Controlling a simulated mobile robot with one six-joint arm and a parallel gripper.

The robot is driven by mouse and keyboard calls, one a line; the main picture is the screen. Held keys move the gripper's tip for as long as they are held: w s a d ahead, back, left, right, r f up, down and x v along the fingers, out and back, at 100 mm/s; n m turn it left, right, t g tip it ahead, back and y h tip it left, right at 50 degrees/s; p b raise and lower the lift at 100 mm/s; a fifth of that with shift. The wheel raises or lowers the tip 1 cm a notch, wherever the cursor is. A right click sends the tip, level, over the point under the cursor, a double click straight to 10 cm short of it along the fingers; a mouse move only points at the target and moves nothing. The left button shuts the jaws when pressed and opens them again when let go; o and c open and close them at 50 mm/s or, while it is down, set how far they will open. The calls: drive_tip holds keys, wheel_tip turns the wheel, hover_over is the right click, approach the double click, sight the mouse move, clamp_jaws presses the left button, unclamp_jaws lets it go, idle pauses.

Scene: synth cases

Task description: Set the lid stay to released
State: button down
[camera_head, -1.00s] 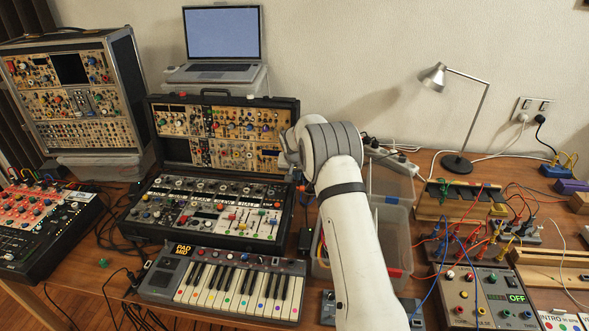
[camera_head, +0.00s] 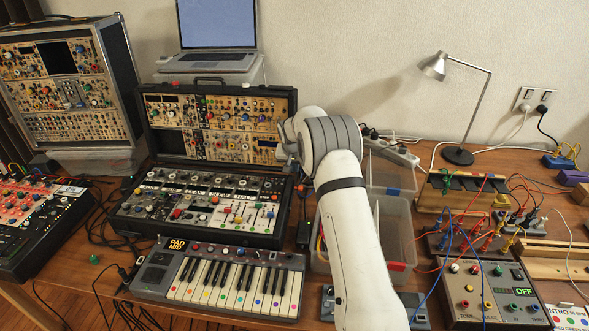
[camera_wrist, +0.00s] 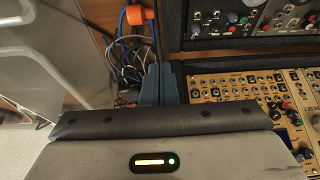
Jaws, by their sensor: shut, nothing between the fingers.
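The open black synth case (camera_head: 283,208) stands mid-table in the head view, its lid (camera_head: 218,82) raised at the back and filled with modules. My gripper is at the right side of the lid; in the head view my wrist hides its fingertips. In the wrist view my gripper (camera_wrist: 158,68) shows two blue-grey fingers shut together and empty, beside the case's dark side edge. An orange piece (camera_wrist: 138,15) shows just beyond the fingertips, with cables near it; I cannot tell whether it belongs to the lid stay. The stay is not clearly seen in the head view.
A keyboard (camera_head: 215,283) lies in front of the case and a laptop (camera_head: 217,30) stands behind it. A clear plastic bin (camera_head: 397,240) is right of my arm. Loose cables (camera_wrist: 125,60) lie beside the case. Patch boxes and a lamp (camera_head: 458,156) fill the right side.

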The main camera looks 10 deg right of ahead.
wheel_tip(320, 180, up, 13)
drive_tip(key=shift+w+b, duration=0.2)
drive_tip(key=shift+b, duration=0.1)
drive_tip(key=shift+d, duration=0.1)
drive_tip(key=s+r+n, duration=0.1)
drive_tip(key=s+r, duration=0.4)
drive_tip(key=s, duration=0.7)
drive_tip(key=s+r+n, duration=0.1)
drive_tip(key=s+r, duration=0.5)
drive_tip(key=s, duration=0.5)
drive_tip(key=s+f, duration=0.3)
drive_tip(key=s, duration=1.1)
drive_tip(key=s+a+f+n+g+y, duration=0.1)
drive_tip(key=s+f, duration=0.1)
drive_tip(key=s, duration=1.2)
drive_tip(key=shift+s+f+n+g, duration=0.3)
drive_tip(key=shift+s+f, duration=0.05)
drive_tip(key=shift+f, duration=0.05)
